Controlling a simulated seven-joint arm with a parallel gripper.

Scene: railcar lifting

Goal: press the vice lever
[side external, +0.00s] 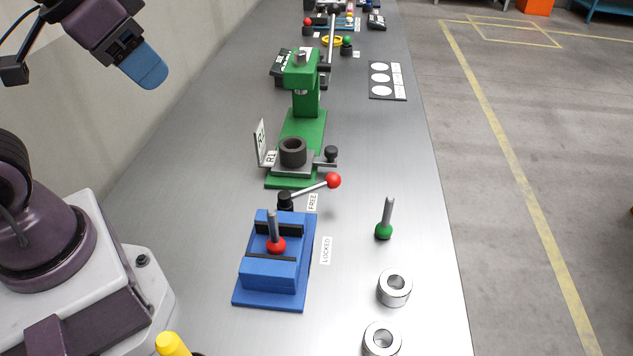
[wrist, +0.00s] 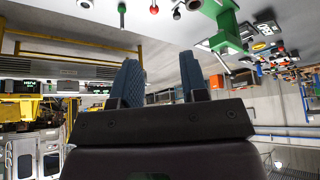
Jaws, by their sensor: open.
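The blue vice (side external: 268,272) stands on the bench in the side external view. Its lever (side external: 312,188) runs from a black pivot behind the vice to a red knob (side external: 333,180) and points right, just beyond the FREE label (side external: 312,202). The LOCKED label (side external: 326,250) lies to the right of the vice. A grey pin with a red ball (side external: 276,243) stands between the jaws. My gripper (side external: 145,66) is high at the upper left, well away from the lever. The wrist view shows its two blue fingers (wrist: 160,78) apart with nothing between them.
A green press (side external: 306,85) stands behind the vice, holding a dark ring (side external: 292,152). A green-balled pin (side external: 384,230) and metal rings (side external: 394,288) lie to the right, near the bench edge. A card with white circles (side external: 387,81) lies farther back. Bare bench separates them.

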